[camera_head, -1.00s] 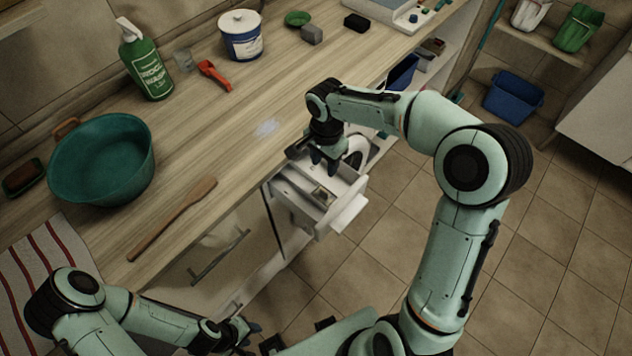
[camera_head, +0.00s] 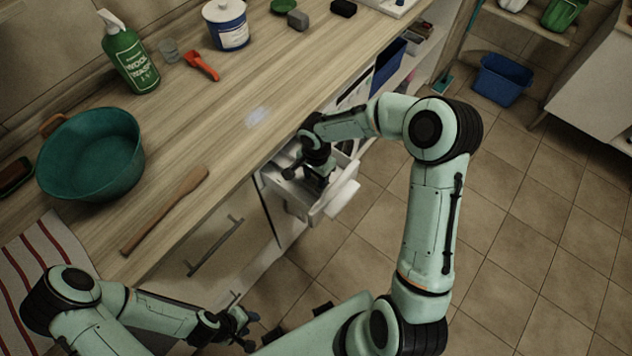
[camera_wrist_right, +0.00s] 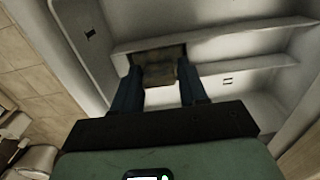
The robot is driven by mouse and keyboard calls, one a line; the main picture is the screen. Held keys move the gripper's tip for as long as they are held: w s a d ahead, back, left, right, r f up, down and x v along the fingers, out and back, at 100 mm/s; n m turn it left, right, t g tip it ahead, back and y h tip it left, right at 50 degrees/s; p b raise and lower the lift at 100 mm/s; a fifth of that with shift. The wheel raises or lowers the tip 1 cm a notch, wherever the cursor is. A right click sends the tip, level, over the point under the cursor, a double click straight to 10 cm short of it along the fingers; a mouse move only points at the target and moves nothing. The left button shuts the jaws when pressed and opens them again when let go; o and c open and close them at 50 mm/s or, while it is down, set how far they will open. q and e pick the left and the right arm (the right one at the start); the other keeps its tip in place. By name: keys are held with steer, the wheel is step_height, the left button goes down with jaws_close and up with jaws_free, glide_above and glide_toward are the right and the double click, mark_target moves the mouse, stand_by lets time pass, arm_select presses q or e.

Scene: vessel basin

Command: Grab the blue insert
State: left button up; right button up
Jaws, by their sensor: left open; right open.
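My right gripper (camera_head: 314,180) reaches down into the pulled-out pale drawer (camera_head: 338,200) under the counter. In the right wrist view its two dark blue fingers (camera_wrist_right: 160,84) are apart. A small grey-brown block (camera_wrist_right: 162,72) lies between and just beyond the fingertips, against a ridge inside the drawer; I cannot tell whether they touch it. No clearly blue insert shows in the drawer, and I cannot tell whether this block is it. In the head view the arm hides most of the drawer's inside. My left gripper (camera_head: 243,326) is open and empty, low near my base.
The wooden counter (camera_head: 240,130) holds a teal basin (camera_head: 92,155), a wooden stick (camera_head: 165,210), a green bottle (camera_head: 130,55), a red tool (camera_head: 201,66) and a white-and-blue tub (camera_head: 226,25). A blue bin (camera_head: 502,78) stands on the tiled floor at right.

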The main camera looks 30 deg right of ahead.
steer(key=c, duration=0.7)
steer(key=shift+o, duration=0.2)
